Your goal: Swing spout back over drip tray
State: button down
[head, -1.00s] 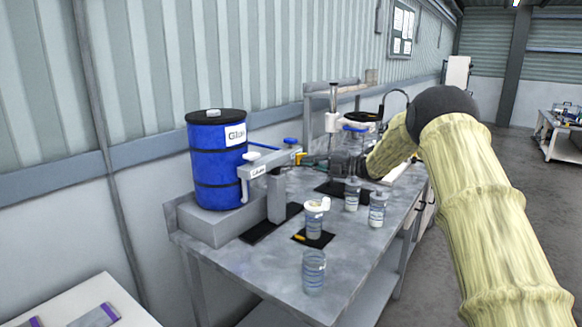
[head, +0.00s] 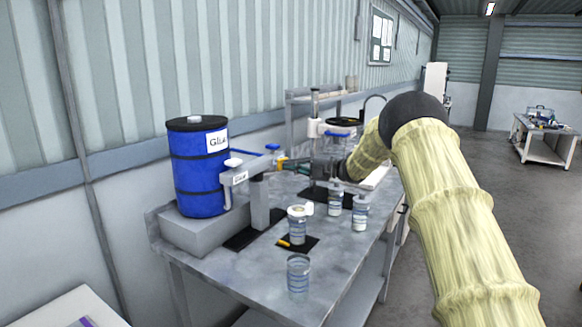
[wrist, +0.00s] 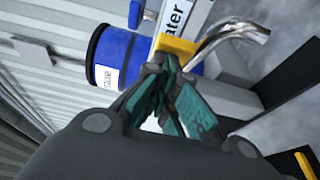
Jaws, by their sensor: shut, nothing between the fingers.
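A bent metal spout (wrist: 235,38) shows in the wrist view, beside a yellow piece (wrist: 179,47) on a white body with a label ending in "ater". In the head view the yellow piece (head: 281,162) is small and the spout cannot be made out. My gripper (wrist: 165,68) has its teal fingers drawn together, right at the yellow piece; contact is unclear. It also shows in the head view (head: 290,166), above the bench, holding nothing. Flat black pads (head: 240,238) (head: 318,193) lie on the bench; which is the drip tray is unclear. Another dark slab (wrist: 285,92) is in the wrist view.
A blue drum (head: 197,165) stands on a grey block at the bench's left. Clear jars (head: 335,202) (head: 360,214) (head: 298,272) and a jar with a white roll (head: 298,225) stand on the bench (head: 225,285). A stand with a white clamp (head: 315,125) rises behind my gripper.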

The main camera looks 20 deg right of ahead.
jog(key=s+a+b+v, duration=0.1)
jog(key=b+v, duration=0.2)
jog(key=v, duration=1)
jog(key=shift+s, duration=0.15)
jog(key=shift+a, duration=0.1)
